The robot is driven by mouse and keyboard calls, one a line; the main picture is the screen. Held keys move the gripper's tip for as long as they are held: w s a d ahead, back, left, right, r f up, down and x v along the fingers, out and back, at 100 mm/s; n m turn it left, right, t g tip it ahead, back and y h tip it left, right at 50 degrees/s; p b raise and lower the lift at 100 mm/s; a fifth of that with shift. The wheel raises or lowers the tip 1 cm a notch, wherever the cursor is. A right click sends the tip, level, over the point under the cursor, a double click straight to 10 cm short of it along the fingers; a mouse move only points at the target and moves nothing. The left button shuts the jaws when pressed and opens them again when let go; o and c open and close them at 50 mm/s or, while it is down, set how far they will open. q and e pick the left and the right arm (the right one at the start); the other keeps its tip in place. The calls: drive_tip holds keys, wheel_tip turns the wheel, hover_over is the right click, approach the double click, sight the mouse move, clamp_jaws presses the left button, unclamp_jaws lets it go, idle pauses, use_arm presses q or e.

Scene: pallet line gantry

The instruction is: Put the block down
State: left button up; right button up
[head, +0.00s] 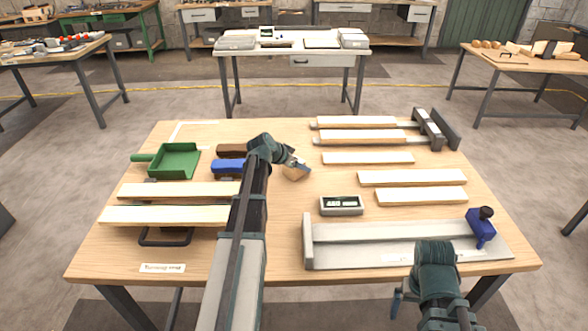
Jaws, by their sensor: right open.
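A small wooden block (295,173) is on or just above the bench (285,235), left of its centre. My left gripper (299,164) is right over the block, with its grey jaws at the block's upper side. I cannot tell whether the jaws are closed on it or whether it touches the bench. My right gripper (398,302) is low at the front right, near the bench's front edge. It is open and partly hidden by my own arm; nothing shows in it.
A green dustpan (175,160), a brown block (232,150) and a blue tool (226,167) lie left. Pale boards (410,178) lie right, others (165,214) left. A small grey tray (341,206) stands behind a grey fixture (350,255) with a blue clamp (481,230).

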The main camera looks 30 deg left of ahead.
use_arm(q)
drive_tip(key=c, duration=0.7)
drive_tip(key=shift+o, duration=0.2)
drive_tip(key=shift+r, duration=0.15)
